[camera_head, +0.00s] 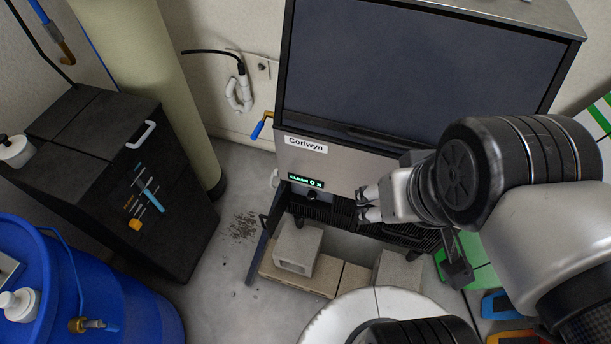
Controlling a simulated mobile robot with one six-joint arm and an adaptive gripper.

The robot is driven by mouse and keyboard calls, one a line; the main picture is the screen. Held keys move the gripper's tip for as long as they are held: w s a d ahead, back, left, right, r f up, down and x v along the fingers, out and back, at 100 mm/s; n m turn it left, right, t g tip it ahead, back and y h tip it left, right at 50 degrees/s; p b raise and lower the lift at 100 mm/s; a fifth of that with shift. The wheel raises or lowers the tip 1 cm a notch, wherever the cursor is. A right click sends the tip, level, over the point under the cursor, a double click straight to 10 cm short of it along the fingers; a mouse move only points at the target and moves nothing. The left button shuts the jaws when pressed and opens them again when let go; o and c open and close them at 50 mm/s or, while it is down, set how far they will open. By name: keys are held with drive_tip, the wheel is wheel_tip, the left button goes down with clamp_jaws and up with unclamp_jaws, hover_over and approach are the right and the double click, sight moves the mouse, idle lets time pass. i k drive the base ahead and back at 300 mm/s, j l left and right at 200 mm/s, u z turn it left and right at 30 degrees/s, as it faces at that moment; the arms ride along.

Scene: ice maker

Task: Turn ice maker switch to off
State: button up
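The ice maker (345,172) stands against the back wall, with a large dark front panel and a steel strip labelled "Corlwyn". A small lit green display (306,181) on the strip seems to read "CLEAN", with symbols beside it. A small dark part (312,196) sits just below the display; I cannot tell whether it is the switch. My gripper (363,203) is in front of the strip's lower edge, right of the display. Its two fingers are apart with nothing visible between them. I cannot tell whether it touches the machine.
A black grille (340,213) and concrete blocks (299,247) lie below the machine. A black cabinet (110,185) and a blue barrel (110,300) stand at left. Grey floor (228,275) with dark debris lies between them and the machine. Green-and-white panels are at right.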

sight(312, 196)
drive_tip(key=k+l+z, duration=0.25)
drive_tip(key=k+l, duration=0.4)
drive_tip(key=k, duration=0.15)
